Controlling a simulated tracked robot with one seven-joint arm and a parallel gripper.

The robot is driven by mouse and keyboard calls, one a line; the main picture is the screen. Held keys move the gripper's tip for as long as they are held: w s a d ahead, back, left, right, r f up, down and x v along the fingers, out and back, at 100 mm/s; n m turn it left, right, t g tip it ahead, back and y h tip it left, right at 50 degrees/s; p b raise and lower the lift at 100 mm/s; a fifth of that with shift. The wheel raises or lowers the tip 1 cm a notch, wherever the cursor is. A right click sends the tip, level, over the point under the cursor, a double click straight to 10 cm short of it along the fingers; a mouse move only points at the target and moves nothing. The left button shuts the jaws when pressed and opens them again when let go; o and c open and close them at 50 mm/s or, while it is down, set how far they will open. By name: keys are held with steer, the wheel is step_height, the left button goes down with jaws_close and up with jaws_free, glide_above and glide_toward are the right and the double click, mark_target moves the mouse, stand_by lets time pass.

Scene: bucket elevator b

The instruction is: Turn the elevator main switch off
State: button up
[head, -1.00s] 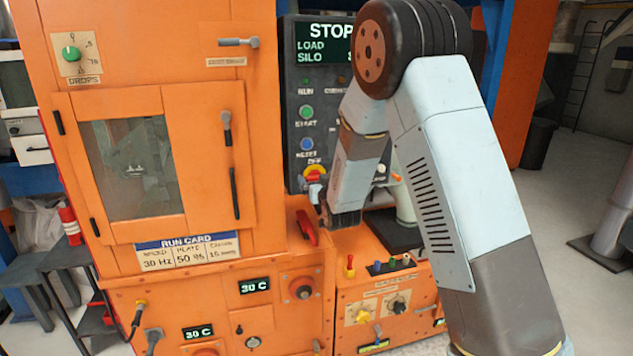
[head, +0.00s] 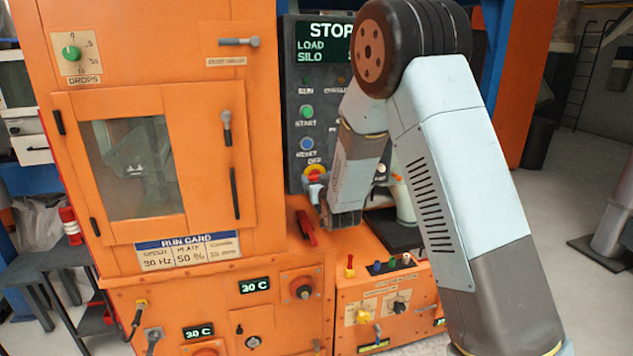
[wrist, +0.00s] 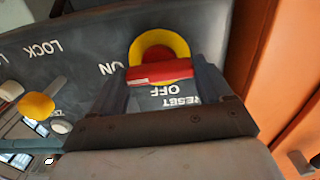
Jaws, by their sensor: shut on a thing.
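The main switch (head: 314,173) is a red grip on a yellow round plate, low on the dark control panel (head: 296,130). In the wrist view, the yellow plate (wrist: 150,46) shows behind the red grip (wrist: 160,73). My gripper (wrist: 163,80) is shut on the grip, with a dark finger at each end. The wrist view shows the panel upside down: OFF lies on the near side of the plate, with RESET beyond it, and ON and LOCK lie left. The grip lies crosswise there. My arm partly hides the switch in the head view; its exact setting is unclear.
The orange cabinet (head: 262,150) stands close left of the switch. A red lever (head: 306,228) rests on the orange ledge below. Green START (head: 307,111) and blue RESET (head: 307,141) buttons are above. A small control box (head: 385,300) stands below right.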

steer(key=n, duration=0.4)
steer(key=shift+a+n, duration=0.1)
steer(key=shift+n, duration=0.2)
steer(key=shift+s+a+f+n, duration=0.1)
steer(key=shift+n, duration=2.05)
steer(key=shift+s+a+f+n, duration=0.1)
steer(key=shift+f+n, duration=0.05)
steer(key=shift+n, duration=1.95)
steer(key=shift+a+f+n, duration=0.1)
steer(key=shift+n, duration=2.05)
steer(key=shift+f, duration=0.1)
steer(key=o, duration=0.7)
steer(key=shift+o, duration=1.4)
steer(key=shift+d, duration=0.1)
steer(key=shift+w+r, duration=0.1)
steer(key=shift+r, duration=0.1)
steer(key=shift+d, duration=0.1)
